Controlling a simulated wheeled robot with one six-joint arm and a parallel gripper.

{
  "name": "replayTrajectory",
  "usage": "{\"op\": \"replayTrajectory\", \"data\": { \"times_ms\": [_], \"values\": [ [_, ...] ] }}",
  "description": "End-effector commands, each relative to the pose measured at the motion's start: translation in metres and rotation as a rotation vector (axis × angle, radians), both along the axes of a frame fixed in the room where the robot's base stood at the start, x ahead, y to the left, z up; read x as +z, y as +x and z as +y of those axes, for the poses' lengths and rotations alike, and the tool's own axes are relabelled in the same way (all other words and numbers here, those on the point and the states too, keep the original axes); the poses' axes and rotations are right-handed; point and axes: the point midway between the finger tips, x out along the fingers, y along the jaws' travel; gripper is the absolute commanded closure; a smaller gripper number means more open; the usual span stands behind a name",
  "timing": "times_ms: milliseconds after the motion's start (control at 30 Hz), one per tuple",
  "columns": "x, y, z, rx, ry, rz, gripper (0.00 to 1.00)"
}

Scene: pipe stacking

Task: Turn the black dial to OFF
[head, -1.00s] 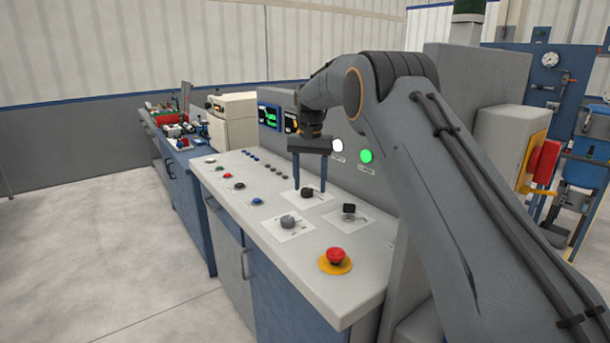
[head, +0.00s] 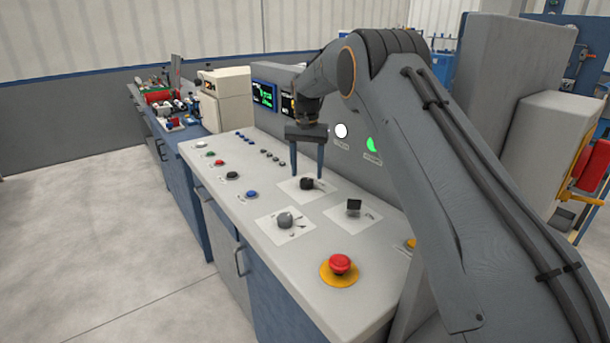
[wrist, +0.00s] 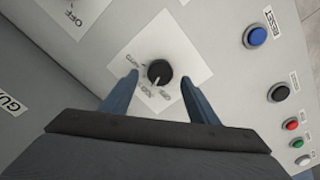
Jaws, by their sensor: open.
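The black dial (head: 307,184) is a round knob on a white square plate on the grey console top. In the wrist view the black dial (wrist: 159,72) shows a pale pointer line toward the bottom of the picture, with small labels around its lower left that are too small to read surely. My gripper (head: 306,174) points down over this dial, jaws open. In the wrist view its two blue fingers (wrist: 160,82) stand on either side of the dial, with gaps between; I see no contact.
A grey dial (head: 285,220) and a square black knob (head: 353,206) sit close by on their own plates. A red emergency button (head: 340,264) on a yellow base is at the near end. A blue button (head: 252,195) lies left. The upright panel (head: 360,165) stands behind.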

Motion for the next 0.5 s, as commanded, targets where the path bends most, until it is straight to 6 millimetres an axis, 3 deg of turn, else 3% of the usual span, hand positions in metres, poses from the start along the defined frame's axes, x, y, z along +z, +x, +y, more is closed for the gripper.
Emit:
{"op": "replayTrajectory", "data": {
  "times_ms": [200,500],
  "values": [
    [-0.025,-0.001,0.001,0.002,0.000,0.000,0.46],
    [-0.032,0.000,0.003,0.004,0.000,-0.001,0.46]
  ]
}}
